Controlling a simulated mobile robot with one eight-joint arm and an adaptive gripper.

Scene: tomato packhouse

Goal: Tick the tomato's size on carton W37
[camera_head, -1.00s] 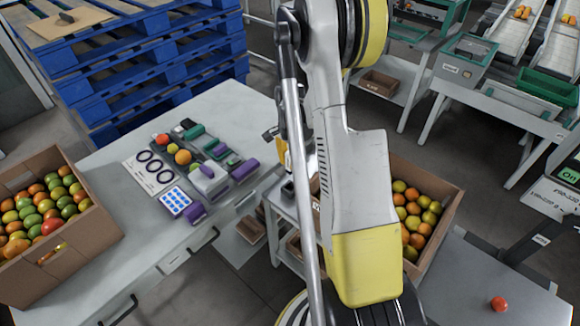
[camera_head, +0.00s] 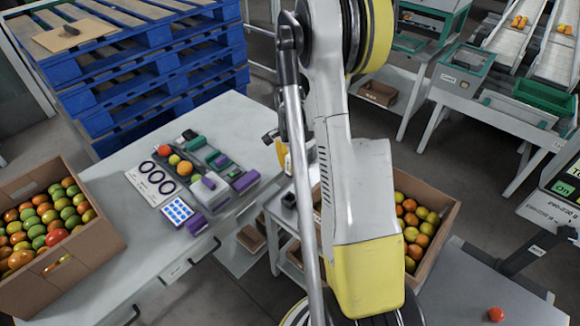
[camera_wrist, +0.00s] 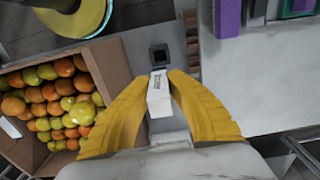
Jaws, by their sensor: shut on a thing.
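My gripper (camera_wrist: 160,84) has its yellow fingers closed around a small white block with a printed label (camera_wrist: 159,98), seen in the wrist view. A dark square socket (camera_wrist: 159,56) lies just beyond the block. In the head view my arm hides most of the gripper. On the bench lie a sizing card with three rings (camera_head: 155,183), a red tomato (camera_head: 165,150), an orange tomato (camera_head: 184,168) and a sheet of blue dots (camera_head: 177,211). A carton of mixed tomatoes (camera_head: 108,262) stands at the left, another (camera_head: 446,218) at the right. I cannot read W37 on either.
A lone red tomato (camera_head: 496,314) lies on a grey surface at the lower right. Grey stands and conveyors fill the upper right.

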